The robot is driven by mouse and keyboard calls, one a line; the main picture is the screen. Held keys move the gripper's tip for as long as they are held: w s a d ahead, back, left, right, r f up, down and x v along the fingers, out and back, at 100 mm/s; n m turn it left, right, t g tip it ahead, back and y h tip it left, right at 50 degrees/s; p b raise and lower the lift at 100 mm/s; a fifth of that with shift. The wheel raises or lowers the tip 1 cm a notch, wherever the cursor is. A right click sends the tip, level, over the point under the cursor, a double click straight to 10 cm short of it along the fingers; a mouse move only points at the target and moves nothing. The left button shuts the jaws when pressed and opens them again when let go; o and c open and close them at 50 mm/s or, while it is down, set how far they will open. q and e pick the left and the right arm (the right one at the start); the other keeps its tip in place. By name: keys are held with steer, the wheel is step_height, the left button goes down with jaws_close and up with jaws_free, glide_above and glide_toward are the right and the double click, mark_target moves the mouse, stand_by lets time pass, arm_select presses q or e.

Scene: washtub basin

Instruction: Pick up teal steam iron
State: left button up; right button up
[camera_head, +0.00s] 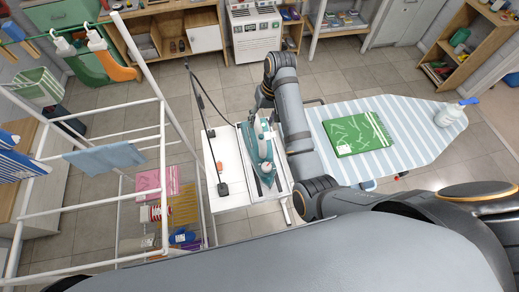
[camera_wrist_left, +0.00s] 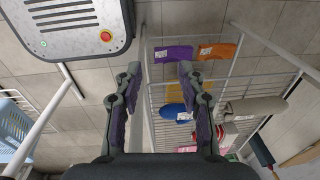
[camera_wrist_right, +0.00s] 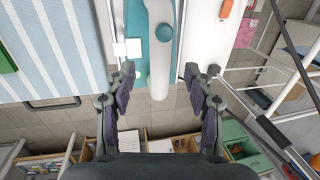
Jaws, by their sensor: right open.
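The teal steam iron (camera_head: 265,168) with a white handle sits on a white stand (camera_head: 229,160) left of the ironing board in the head view. My right gripper (camera_head: 258,108) is at the iron's far end, partly hidden by my own arm. In the right wrist view, my right gripper (camera_wrist_right: 159,78) is open, and the iron's white handle (camera_wrist_right: 158,50) shows between its fingertips. I cannot tell whether the fingers are around it or above it. My left gripper (camera_wrist_left: 160,70) is open and empty in the left wrist view, over a wire rack; the head view does not show it.
The striped ironing board (camera_head: 420,147) holds a green folded cloth (camera_head: 357,134) and a spray bottle (camera_head: 452,112). A white drying rack (camera_head: 80,206) with cloths stands left. A black cord (camera_head: 208,125) rises beside the iron. Open floor (camera_head: 345,70) lies behind the board.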

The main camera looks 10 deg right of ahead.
mark_target(260, 129)
steer(key=shift+a+f+p, duration=0.2)
steer(key=shift+f+p, duration=0.3)
steer(key=shift+f, duration=0.25)
steer(key=f, duration=0.1)
steer(key=f+p, duration=0.1)
steer(key=f, duration=0.1)
steer(key=shift+s+a+f+p, duration=0.25)
steer(key=shift+a+f+p, duration=0.1)
steer(key=shift+f, duration=0.05)
steer(key=shift+w+a+f, duration=0.1)
steer(key=shift+f, duration=0.25)
steer(key=c, duration=0.7)
jaws_close()
arm_select(q)
steer(key=shift+t, duration=0.3)
steer(key=w+r, duration=0.2)
steer(key=r, duration=0.1)
steer(key=shift+w+r, duration=0.1)
steer(key=shift+w, duration=0.3)
arm_select(e)
steer(key=shift+w+r, duration=0.1)
steer(key=shift+r, duration=0.05)
